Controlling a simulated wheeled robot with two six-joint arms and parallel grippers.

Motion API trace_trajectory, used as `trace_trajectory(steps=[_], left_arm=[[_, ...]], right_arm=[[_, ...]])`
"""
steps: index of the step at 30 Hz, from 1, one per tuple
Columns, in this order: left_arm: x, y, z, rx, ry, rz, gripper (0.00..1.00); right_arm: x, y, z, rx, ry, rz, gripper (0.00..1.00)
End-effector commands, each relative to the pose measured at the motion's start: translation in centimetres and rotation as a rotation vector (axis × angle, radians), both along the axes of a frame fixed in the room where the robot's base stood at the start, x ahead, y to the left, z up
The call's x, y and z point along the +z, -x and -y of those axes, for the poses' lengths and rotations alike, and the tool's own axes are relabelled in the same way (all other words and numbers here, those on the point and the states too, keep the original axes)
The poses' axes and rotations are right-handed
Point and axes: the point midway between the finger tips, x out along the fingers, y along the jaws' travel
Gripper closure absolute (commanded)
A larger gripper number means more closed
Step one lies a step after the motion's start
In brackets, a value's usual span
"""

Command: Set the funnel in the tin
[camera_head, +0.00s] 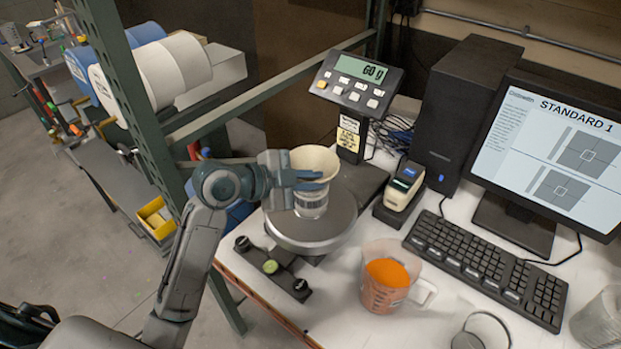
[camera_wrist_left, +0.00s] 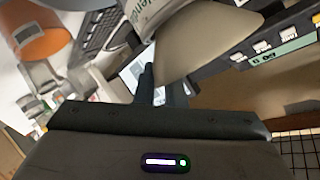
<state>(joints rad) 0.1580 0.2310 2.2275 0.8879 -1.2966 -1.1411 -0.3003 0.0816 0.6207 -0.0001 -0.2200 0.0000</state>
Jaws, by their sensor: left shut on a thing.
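The cream funnel (camera_head: 316,158) is wide end up, directly above the tin, with its lower part hidden behind my gripper. The tin (camera_head: 311,204), pale with a printed label, stands on the round pan of the scale. My left gripper (camera_head: 312,181) comes in from the left and is shut on the funnel. In the left wrist view the funnel (camera_wrist_left: 208,45) is a large cone beside the fingers, and the labelled tin (camera_wrist_left: 150,12) is close to its narrow end. I cannot tell whether the spout is inside the tin. My right gripper is not in view.
The scale pan (camera_head: 289,235) has a keypad display (camera_head: 357,80) behind it. A jug of orange colorant (camera_head: 386,278) stands in front, right of the pan. A small label printer (camera_head: 400,190), keyboard (camera_head: 490,262) and monitor (camera_head: 555,150) fill the right. A green rack post (camera_head: 125,90) stands left.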

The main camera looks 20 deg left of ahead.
Motion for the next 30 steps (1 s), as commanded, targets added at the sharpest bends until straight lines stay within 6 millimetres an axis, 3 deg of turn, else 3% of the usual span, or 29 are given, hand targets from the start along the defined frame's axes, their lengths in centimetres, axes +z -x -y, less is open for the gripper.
trace_trajectory(steps=[9, 10, 13, 22, 27, 30], left_arm=[[-1.1, 0.0, 0.0, 0.000, 0.001, -0.001, 1.00], [-1.0, 0.0, 0.0, 0.000, 0.001, -0.001, 0.85], [-0.9, 0.0, 0.0, 0.000, 0.001, -0.001, 0.69], [-0.7, 0.0, 0.0, 0.000, 0.000, 0.000, 0.69], [0.8, 0.0, 0.0, 0.000, 0.000, 0.000, 0.69], [0.4, 0.7, -0.9, 0.001, -0.006, 0.003, 0.69]], right_arm=[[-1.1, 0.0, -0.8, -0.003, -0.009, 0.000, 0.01], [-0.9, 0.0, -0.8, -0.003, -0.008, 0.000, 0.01], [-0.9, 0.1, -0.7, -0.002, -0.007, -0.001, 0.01], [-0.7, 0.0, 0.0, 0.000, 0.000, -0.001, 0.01], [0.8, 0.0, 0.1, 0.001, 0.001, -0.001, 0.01], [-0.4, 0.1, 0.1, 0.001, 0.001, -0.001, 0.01]])
